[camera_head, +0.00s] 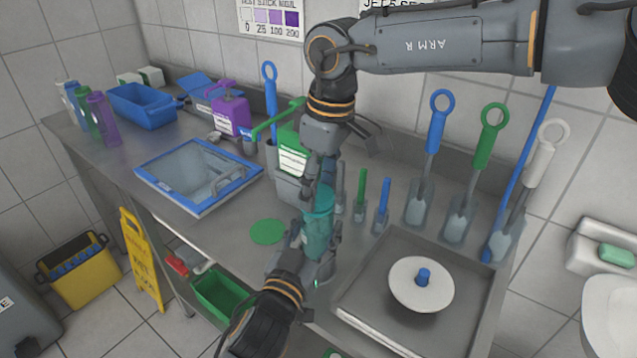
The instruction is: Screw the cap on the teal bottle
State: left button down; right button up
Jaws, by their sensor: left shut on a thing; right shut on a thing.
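The teal bottle (317,232) stands upright near the front edge of the steel counter, in the middle of the view. My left gripper (318,262) comes from the lower left and is shut around the bottle's lower body. My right gripper (322,190) reaches down from above and is shut at the bottle's top. The cap is largely hidden by the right gripper's fingers, so I cannot tell how it sits on the neck.
A flat green disc (268,232) lies left of the bottle. Behind stand a green-and-white container (291,158) and small upright tools (361,192). A steel tray (365,318) with a white disc (421,284) lies right. A blue-rimmed basin (155,168) is left.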

jog(key=o, duration=0.7)
jog(key=shift+r, duration=2.3)
jog(key=shift+c, duration=0.2)
